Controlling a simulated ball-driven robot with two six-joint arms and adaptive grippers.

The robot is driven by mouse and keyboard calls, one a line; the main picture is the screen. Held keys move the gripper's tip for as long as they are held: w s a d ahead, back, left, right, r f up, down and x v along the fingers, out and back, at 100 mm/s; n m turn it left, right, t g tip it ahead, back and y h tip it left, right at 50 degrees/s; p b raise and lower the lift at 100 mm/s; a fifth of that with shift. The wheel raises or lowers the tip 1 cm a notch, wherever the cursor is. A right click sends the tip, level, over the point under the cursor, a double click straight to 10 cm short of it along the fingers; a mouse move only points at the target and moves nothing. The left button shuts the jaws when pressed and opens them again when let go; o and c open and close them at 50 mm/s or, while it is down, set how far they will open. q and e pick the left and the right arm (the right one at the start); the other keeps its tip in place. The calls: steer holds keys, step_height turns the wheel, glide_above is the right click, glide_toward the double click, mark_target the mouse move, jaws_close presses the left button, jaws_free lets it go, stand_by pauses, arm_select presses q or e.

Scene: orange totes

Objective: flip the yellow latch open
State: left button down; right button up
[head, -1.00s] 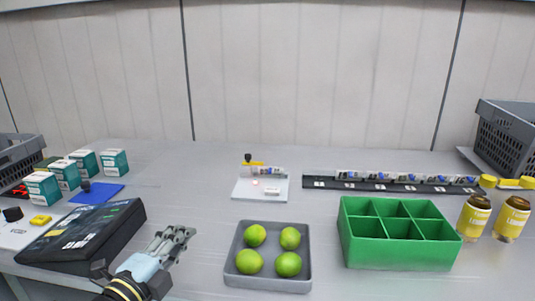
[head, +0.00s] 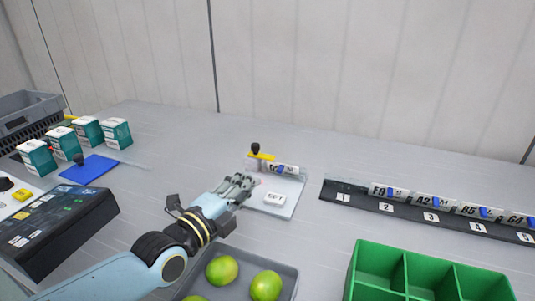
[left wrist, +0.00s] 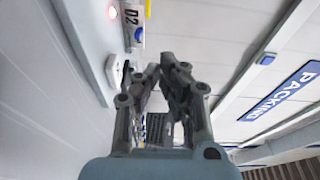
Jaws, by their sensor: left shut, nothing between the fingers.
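The yellow latch (head: 263,157) with a black knob (head: 255,148) sits at the back of a small white plate (head: 286,207) on the table. A labelled part (head: 288,169) lies beside the latch on its right. My left gripper (head: 245,181) is shut and empty at the plate's left front, short of the latch. It hides part of the plate. In the left wrist view its fingertips (left wrist: 166,65) come close together, and a sliver of yellow (left wrist: 148,8) shows at the top edge beside the labelled part. My right gripper is out of view.
A grey tray of green fruit (head: 286,293) stands below my left arm. A green divided box (head: 353,281) and a black numbered rail (head: 340,187) are to the right. A black panel (head: 65,227), a blue mat (head: 88,168) and several teal boxes (head: 88,131) are left.

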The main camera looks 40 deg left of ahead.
mark_target(256, 150)
arm_select(q)
steer(key=shift+w, duration=0.3)
steer(key=w+b, duration=0.1)
steer(key=w, duration=0.2)
steer(key=w+b, duration=0.1)
steer(key=w, duration=0.2)
steer(key=w+b, duration=0.2)
steer(key=w, duration=0.1)
steer(key=shift+w+f, duration=0.25)
steer(key=a, duration=0.2)
steer(key=a+b, duration=0.1)
steer(key=shift+w+a, duration=0.2)
steer(key=shift+w, duration=0.1)
steer(key=shift+w+a, duration=0.1)
steer(key=shift+a, duration=0.2)
steer(key=shift+r, duration=0.1)
steer(key=shift+s+a, duration=0.2)
steer(key=shift+a, duration=0.6)
steer(key=shift+s+a, duration=0.2)
steer(key=shift+a, duration=0.6)
